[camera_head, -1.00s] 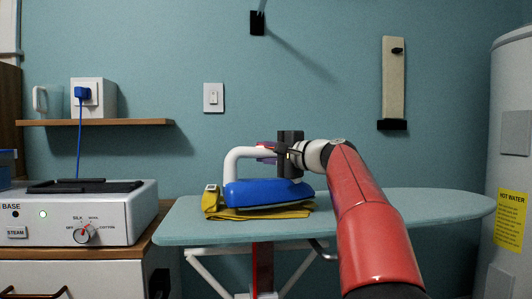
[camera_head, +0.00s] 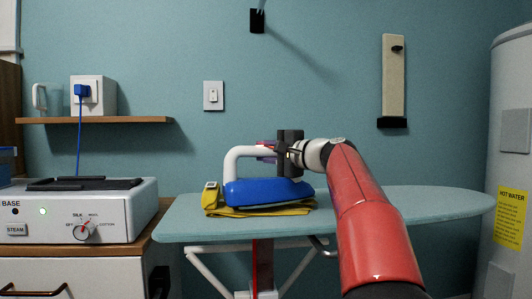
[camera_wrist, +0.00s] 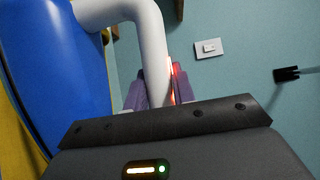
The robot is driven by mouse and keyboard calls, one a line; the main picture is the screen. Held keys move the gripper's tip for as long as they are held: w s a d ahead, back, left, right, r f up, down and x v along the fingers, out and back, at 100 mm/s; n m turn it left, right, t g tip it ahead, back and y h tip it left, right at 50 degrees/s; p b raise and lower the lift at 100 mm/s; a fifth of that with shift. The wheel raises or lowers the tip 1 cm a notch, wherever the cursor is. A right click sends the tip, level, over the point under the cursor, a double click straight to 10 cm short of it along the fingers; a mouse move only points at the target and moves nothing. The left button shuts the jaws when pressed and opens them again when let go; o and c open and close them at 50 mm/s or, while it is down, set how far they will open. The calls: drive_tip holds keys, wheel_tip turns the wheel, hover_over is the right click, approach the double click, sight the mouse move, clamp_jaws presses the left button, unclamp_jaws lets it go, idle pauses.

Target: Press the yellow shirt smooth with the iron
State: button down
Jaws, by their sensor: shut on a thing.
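The iron (camera_head: 265,192) has a blue body and a white loop handle. It sits on top of the folded yellow shirt (camera_head: 212,200) on the ironing board (camera_head: 440,199). My gripper (camera_head: 268,151) is shut on the iron's white handle, coming in from the right. In the wrist view, the purple finger pads of my gripper (camera_wrist: 158,90) close around the white handle, with the iron's blue body (camera_wrist: 52,70) at the left and a strip of the yellow shirt (camera_wrist: 12,125) beyond it. The iron hides most of the shirt, so I cannot tell how smooth it is.
A steam base (camera_head: 80,215) with a dial and a dark top rest stands on the cabinet at the left. A shelf (camera_head: 95,120) holds a jug and a white box with a blue plug. A water heater (camera_head: 512,150) stands at the right. The board's right half is clear.

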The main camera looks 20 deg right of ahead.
drive_tip(key=shift+f+b, duration=0.5)
drive_tip(key=shift+f, duration=0.1)
idle(2.6)
drive_tip(key=shift+r, duration=0.1)
idle(0.7)
wheel_tip(320, 180, up, 7)
drive_tip(key=p, duration=0.5)
drive_tip(key=shift+s+a+f+p, duration=0.1)
drive_tip(key=shift+f+p, duration=0.1)
drive_tip(key=shift+p, duration=0.2)
